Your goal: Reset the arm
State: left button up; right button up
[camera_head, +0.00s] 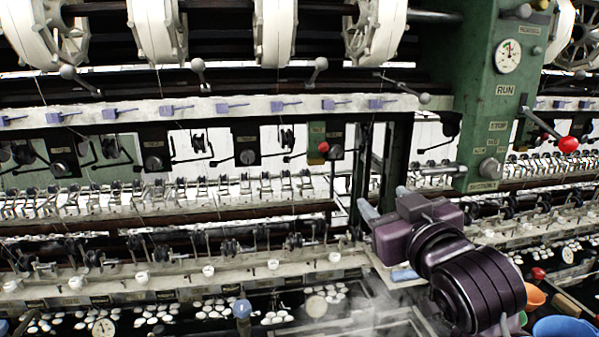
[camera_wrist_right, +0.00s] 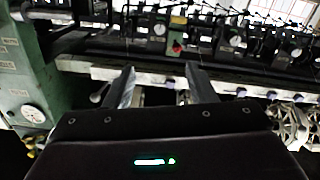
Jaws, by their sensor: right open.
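My right arm comes in from the lower right of the head view, dark purple. Its right gripper (camera_head: 385,203) points away from me toward the machine, with two grey fingertips set apart. The right wrist view also shows the right gripper (camera_wrist_right: 162,82), with both fingers spread and nothing between them. It hangs in front of the reeling machine, left of and below the green control column (camera_head: 503,95). I cannot tell its exact distance from the machine. My left gripper is in neither view.
Large white reels (camera_head: 275,30) line the top. A red-knobbed lever (camera_head: 568,145) sticks out at right. White cocoons (camera_head: 210,308) lie in dark basins at the bottom, with steam near the arm. An orange bowl (camera_head: 535,297) and a blue bowl (camera_head: 565,328) stand at lower right.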

jog(key=s+d+f+m+g+h, duration=0.1)
jog(key=s+d+f+g, duration=0.15)
jog(key=f, duration=0.95)
jog(key=s+d+f+m+g+h, duration=0.1)
jog(key=s+f+g, duration=0.25)
jog(key=f, duration=0.85)
jog(key=s+d+f+g+h, duration=0.1)
jog(key=s+d+f+g, duration=0.2)
jog(key=s+f+g, duration=0.9)
jog(key=s+f+t+b, duration=0.1)
jog(key=s+f, duration=0.1)
jog(key=f, duration=1.5)
jog(key=s+f+t+b, duration=0.1)
jog(key=s+f+t, duration=0.15)
jog(key=f, duration=1.45)
pick_arm(q)
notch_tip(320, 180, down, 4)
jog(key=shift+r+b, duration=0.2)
jog(key=shift+b, duration=0.6)
pick_arm(e)
jog(key=s+d+f+g, duration=0.2)
jog(key=s+d+f, duration=0.1)
jog(key=s+f, duration=1.7)
jog(key=shift+s+f, duration=0.15)
jog(key=shift+f, duration=0.7)
